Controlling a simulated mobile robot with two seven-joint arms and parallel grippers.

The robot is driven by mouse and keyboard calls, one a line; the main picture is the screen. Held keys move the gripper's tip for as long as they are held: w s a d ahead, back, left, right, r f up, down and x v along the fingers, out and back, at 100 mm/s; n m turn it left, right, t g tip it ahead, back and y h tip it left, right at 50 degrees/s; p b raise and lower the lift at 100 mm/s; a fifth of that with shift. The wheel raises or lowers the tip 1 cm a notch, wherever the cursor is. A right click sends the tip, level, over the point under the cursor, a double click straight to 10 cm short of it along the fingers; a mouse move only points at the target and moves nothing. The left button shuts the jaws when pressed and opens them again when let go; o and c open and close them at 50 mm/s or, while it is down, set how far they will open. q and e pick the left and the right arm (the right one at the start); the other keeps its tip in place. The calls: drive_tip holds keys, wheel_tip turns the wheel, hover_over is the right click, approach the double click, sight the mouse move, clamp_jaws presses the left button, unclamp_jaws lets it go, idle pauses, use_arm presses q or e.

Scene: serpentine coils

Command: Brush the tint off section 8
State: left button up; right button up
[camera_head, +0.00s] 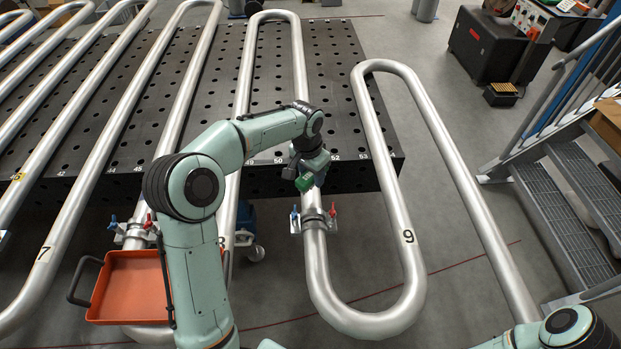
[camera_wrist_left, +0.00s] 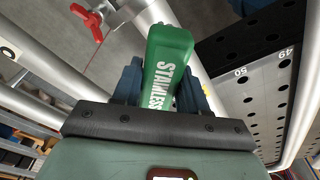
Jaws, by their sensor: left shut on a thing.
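My left gripper (camera_head: 305,170) is shut on a green-handled brush (camera_head: 319,160) over the front edge of the perforated table. In the left wrist view, the gripper's blue fingers hold the green handle (camera_wrist_left: 168,62), lettered "STAINLESS". The bristles are hidden, and I cannot tell whether they touch metal. Beside and below the gripper runs a steel tube (camera_head: 316,262) that bends round to the section marked 9 (camera_head: 408,237). A tube with a partly hidden number, perhaps 8 (camera_head: 221,240), stands behind my left arm. I cannot make out any tint. My right gripper is out of view.
Clamps with red and blue handles sit on the tubes (camera_head: 313,217). The black perforated table (camera_head: 335,80) lies under the coils. Grey stairs (camera_head: 565,190) stand at the right.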

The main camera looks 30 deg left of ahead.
use_arm(q)
drive_tip(key=shift+s+r, duration=0.25)
drive_tip(key=shift+r, duration=0.7)
drive_tip(key=shift+w+r, duration=0.2)
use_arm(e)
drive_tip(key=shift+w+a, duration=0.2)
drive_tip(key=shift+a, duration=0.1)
use_arm(q)
drive_tip(key=shift+s, duration=0.15)
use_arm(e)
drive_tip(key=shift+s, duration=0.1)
